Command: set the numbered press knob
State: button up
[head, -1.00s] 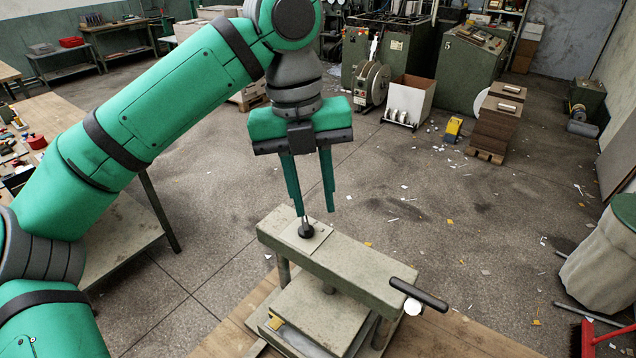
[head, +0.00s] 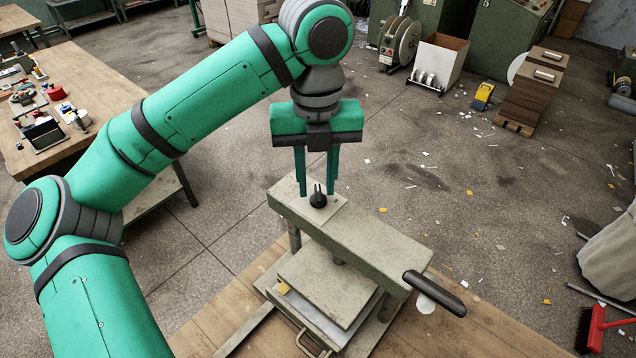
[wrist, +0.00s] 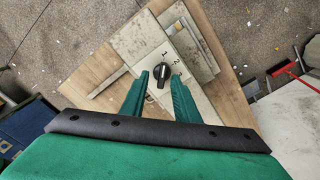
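The press (head: 350,225) stands on a wooden bench top. Its black knob (head: 318,197) sits on a pale square plate near the far left end of the top beam. In the wrist view the knob (wrist: 161,72) has a light pointer line, and the numbers 1 and 2 show on the plate (wrist: 172,57); a further mark by the right finger is partly hidden. My gripper (head: 318,193) points down over the knob with its green fingers apart, one on each side. In the wrist view a gap shows around the knob, so the gripper (wrist: 159,78) is open and holds nothing.
A black-handled lever (head: 434,292) sticks out at the beam's near right end. A side table (head: 95,85) with tools stands at left. A red broom (head: 598,325) lies at lower right. The floor behind the press is open, with scattered paper scraps.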

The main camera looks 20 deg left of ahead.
jog(key=shift+w+d+f, duration=0.1)
jog(key=shift+d+f, duration=0.05)
jog(key=shift+f, duration=0.5)
grip_shut()
